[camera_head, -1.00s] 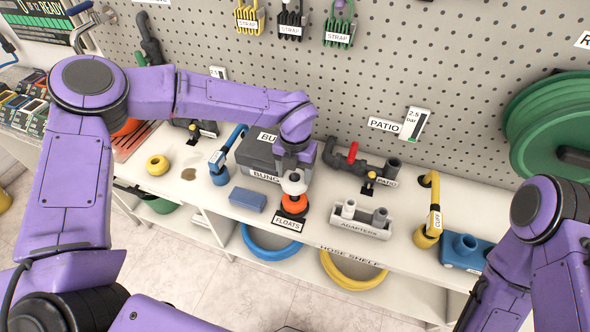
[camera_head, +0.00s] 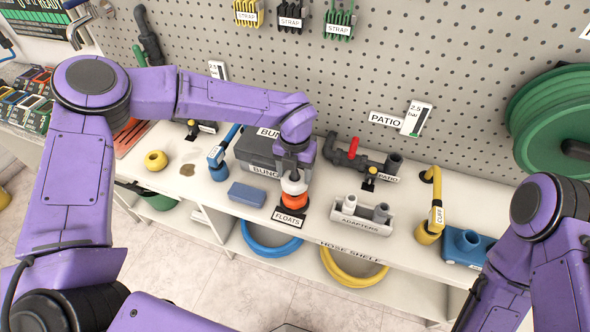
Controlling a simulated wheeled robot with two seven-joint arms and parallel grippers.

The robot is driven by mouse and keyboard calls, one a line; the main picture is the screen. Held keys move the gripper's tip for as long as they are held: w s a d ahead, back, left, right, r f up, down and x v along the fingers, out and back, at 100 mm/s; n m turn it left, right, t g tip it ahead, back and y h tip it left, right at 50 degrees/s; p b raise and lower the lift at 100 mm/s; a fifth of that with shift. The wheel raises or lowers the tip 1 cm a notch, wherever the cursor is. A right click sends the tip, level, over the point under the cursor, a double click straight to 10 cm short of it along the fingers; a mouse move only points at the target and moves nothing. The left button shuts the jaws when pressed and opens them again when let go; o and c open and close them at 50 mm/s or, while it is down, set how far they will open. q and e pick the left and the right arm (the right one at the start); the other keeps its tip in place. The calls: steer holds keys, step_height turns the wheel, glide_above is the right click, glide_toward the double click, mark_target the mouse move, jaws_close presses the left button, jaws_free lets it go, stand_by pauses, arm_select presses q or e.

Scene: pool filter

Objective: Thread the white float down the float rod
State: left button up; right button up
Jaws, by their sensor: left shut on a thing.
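The white float (camera_head: 294,184) is in my left gripper (camera_head: 291,174), which points down over the shelf top and is shut on it. An orange float (camera_head: 294,194) sits directly below the white one, over the black stand labelled FLOATS (camera_head: 288,217). The white float is at or just above the orange one; I cannot tell whether they touch. The float rod is hidden behind the gripper and floats. My right arm (camera_head: 535,250) comes in at the right, with its gripper out of view.
A dark BUNGS box (camera_head: 262,150) stands close behind and left of my left gripper. A blue block (camera_head: 247,194) lies to the left. The grey ADAPTERS tray (camera_head: 362,215) is to the right. A yellow ring (camera_head: 156,160) lies farther left.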

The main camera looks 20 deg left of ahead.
arm_select(q)
steer(key=shift+f+b, duration=0.45)
steer(key=shift+f, duration=0.35)
steer(key=o, duration=1.3)
steer(key=shift+c, duration=0.2)
step_height(320, 180, up, 5)
steer(key=p, duration=0.4)
steer(key=shift+r, duration=0.15)
